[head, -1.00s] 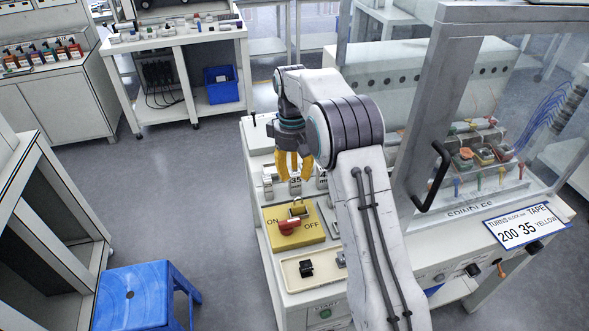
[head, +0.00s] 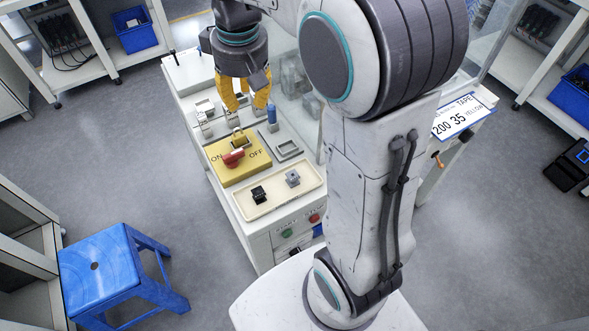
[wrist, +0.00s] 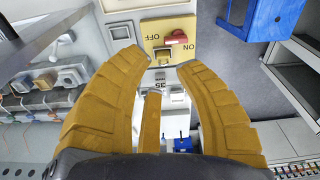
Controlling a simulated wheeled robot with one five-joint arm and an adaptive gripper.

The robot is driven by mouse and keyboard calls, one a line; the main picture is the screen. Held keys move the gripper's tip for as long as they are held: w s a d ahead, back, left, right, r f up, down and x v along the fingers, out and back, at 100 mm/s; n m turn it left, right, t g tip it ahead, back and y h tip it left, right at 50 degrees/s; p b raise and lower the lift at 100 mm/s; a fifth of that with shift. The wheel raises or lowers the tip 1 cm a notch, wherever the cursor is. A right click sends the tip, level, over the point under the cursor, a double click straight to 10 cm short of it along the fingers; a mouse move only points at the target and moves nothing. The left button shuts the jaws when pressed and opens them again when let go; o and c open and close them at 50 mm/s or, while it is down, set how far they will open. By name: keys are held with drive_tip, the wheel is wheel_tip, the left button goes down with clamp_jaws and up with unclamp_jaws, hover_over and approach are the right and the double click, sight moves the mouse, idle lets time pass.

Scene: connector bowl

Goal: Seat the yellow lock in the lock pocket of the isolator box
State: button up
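The yellow isolator box (head: 224,172) lies on the white bench top, with a red handle (head: 233,157) between ON and OFF. The small yellow lock (head: 239,141) with a metal shackle stands at the pocket behind the handle; whether it is fully seated I cannot tell. In the wrist view the lock (wrist: 162,54) shows beside the red handle (wrist: 177,37), beyond my fingertips. My gripper (head: 247,107) hangs above the bench, behind the box. In the wrist view its yellow fingers (wrist: 165,60) are spread apart with nothing visibly held between them.
A cream tray (head: 240,206) with a black part (head: 259,195) and a grey part (head: 292,178) lies in front of the box. A blue peg (head: 272,126) and grey square frame (head: 287,148) are to its right. A blue stool (head: 100,265) stands on the floor at left.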

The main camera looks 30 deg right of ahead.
drive_tip(key=s+f+m+t, duration=0.1)
drive_tip(key=s+f+t, duration=0.1)
drive_tip(key=s, duration=1.5)
drive_tip(key=shift+s+d+f+m+t, duration=0.15)
drive_tip(key=shift+s+f+m+t, duration=0.2)
drive_tip(key=shift+f, duration=0.5)
drive_tip(key=shift+d, duration=0.15)
